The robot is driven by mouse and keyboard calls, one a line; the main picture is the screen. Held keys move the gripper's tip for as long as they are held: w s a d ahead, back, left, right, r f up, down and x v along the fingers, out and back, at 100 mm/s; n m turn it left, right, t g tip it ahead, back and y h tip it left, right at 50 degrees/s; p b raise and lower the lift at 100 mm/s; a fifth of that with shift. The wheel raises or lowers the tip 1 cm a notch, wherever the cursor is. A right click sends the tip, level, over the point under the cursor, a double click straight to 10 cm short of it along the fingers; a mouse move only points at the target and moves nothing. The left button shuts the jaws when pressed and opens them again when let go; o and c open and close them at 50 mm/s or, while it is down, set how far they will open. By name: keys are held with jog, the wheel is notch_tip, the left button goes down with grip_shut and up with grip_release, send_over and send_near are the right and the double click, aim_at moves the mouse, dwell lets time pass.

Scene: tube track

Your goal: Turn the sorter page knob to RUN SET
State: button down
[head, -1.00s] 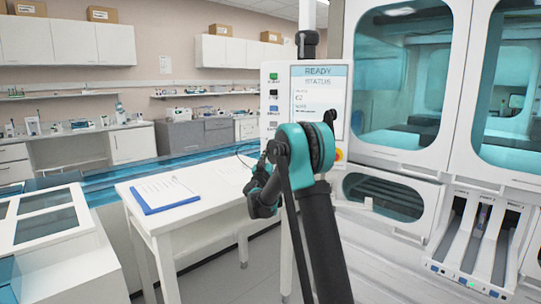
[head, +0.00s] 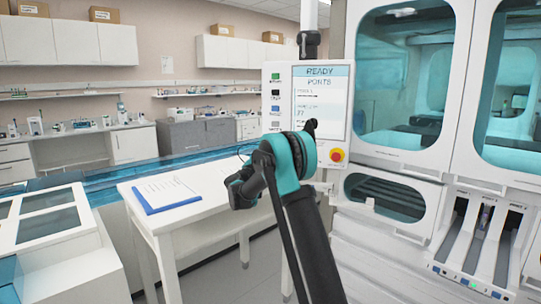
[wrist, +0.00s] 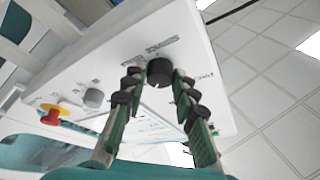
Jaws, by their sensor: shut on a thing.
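The sorter console (head: 279,72) has a screen (head: 321,100) that reads READY and, below it, a page title that looks like PORTS. In the wrist view a round black knob (wrist: 160,71) with a pale pointer mark stands on the white panel. Small labels sit around it, too blurred to read. My gripper (wrist: 158,86) is shut on this knob, one fingertip on each side. In the head view my arm hides the knob and the fingertips.
A red stop button on yellow shows in the head view (head: 337,155) and the wrist view (wrist: 52,115). A grey knob (wrist: 93,97) sits between it and the black knob. A white table (head: 215,215) with a blue clipboard (head: 168,204) stands left of my arm.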

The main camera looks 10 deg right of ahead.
jog(key=shift+w+a+r+m+g, duration=0.1)
jog(key=shift+m+g, duration=0.65)
jog(key=shift+m, duration=1)
jog(key=shift+s+a+r+m+g, duration=0.15)
jog(key=shift+m+g, duration=0.55)
jog(key=shift+m, duration=1.1)
jog(key=shift+w+r+m+g, duration=0.15)
jog(key=shift+m+g, duration=0.6)
jog(key=shift+m, duration=1)
jog(key=c, duration=1.2)
grip_release()
jog(key=v, duration=1.2)
